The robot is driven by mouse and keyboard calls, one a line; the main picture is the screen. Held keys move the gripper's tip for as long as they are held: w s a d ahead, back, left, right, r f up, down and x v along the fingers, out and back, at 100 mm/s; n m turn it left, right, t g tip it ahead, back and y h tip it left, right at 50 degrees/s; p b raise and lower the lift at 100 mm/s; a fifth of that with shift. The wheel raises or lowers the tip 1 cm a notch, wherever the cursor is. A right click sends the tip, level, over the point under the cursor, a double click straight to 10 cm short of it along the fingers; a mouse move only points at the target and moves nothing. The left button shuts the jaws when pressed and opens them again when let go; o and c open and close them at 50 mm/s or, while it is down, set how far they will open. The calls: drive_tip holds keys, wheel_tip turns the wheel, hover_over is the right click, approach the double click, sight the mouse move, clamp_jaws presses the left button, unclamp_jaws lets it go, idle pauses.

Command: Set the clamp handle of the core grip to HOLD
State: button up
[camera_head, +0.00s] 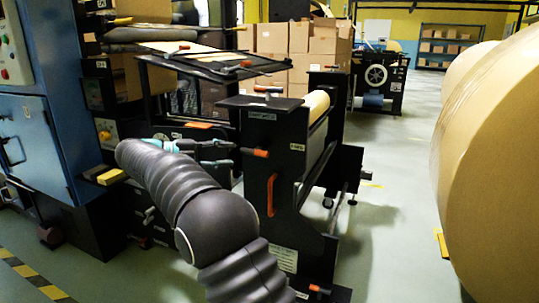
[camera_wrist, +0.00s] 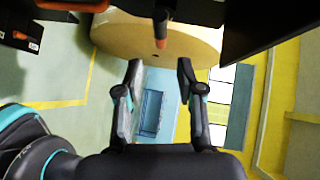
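The black stand (camera_head: 262,130) of the roll holder is in the middle of the head view, with a small label plate near its top. An orange-tipped lever (camera_head: 254,152) sticks out from its side towards my gripper (camera_head: 218,152). In the wrist view, a dark lever with an orange tip (camera_wrist: 160,42) lies ahead of my gripper (camera_wrist: 159,68), roughly centred between the fingers. The fingers are apart with nothing between them. The lever looks apart from the fingertips. I cannot read its HOLD marking, nor tell for certain that it is the clamp handle.
Other orange handles are on the stand: a vertical one (camera_head: 270,195) and one at the top (camera_head: 267,89). A large kraft roll (camera_head: 495,165) stands at the right. A blue cabinet (camera_head: 35,130) is at the left. Floor between stand and roll is clear.

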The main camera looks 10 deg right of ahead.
sight(270, 153)
drive_tip(key=d, duration=0.4)
drive_tip(key=w+d+f, duration=0.1)
drive_tip(key=d, duration=0.3)
drive_tip(key=w+d+b, duration=0.1)
drive_tip(key=d, duration=0.3)
drive_tip(key=shift+d+f, duration=0.35)
clamp_jaws()
